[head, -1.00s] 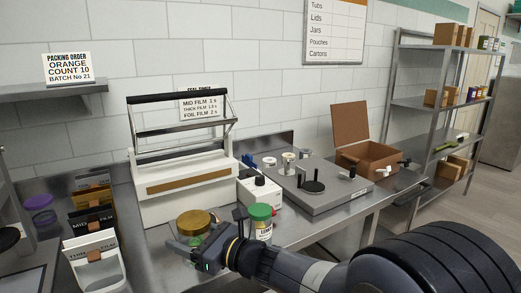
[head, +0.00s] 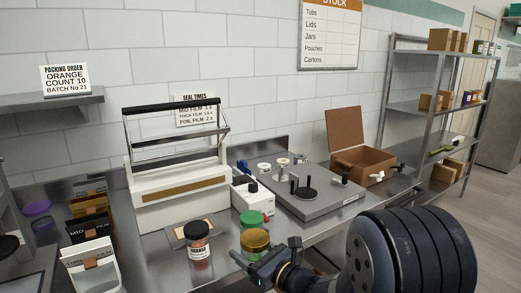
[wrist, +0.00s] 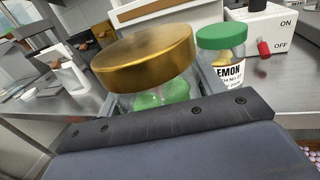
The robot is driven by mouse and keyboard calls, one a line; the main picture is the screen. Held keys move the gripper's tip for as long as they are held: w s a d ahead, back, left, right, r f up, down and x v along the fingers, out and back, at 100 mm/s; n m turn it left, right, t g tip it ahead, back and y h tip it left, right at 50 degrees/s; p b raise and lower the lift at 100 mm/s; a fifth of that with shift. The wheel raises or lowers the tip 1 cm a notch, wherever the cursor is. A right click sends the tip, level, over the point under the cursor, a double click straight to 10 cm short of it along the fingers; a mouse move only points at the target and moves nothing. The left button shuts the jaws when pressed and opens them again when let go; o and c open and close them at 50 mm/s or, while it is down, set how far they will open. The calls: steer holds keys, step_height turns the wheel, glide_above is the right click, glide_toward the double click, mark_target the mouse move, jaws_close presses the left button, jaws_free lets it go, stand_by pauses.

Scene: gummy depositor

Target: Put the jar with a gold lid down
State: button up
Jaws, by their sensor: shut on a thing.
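The jar with a gold lid (head: 254,240) is near the front of the steel bench in the head view. In the wrist view its gold lid (wrist: 146,57) is large and close, with green contents in the clear body below. My gripper (head: 250,262) is shut on this jar from the front right, fingers at its sides. The jar looks about upright in the head view. I cannot tell whether its base touches the bench; the gripper hides it.
A green-lidded lemon jar (wrist: 220,62) stands right beside the held jar. A red jar with a dark lid (head: 199,250) stands to the left. Behind are a white box with a red switch (head: 253,201) and a sealer (head: 178,195). Film pouches (head: 92,262) stand at left.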

steer(key=d+f+m+t+h+p, duration=0.1)
steer(key=d+f+m+t+h, duration=0.1)
steer(key=d, duration=0.7)
steer(key=d+f+m+t+h+p, duration=0.2)
steer(key=d+h, duration=0.3)
steer(key=d, duration=0.4)
steer(key=shift+f+m+t+h, duration=0.3)
steer(key=shift+f+m+h, duration=0.1)
steer(key=shift+f+m, duration=0.5)
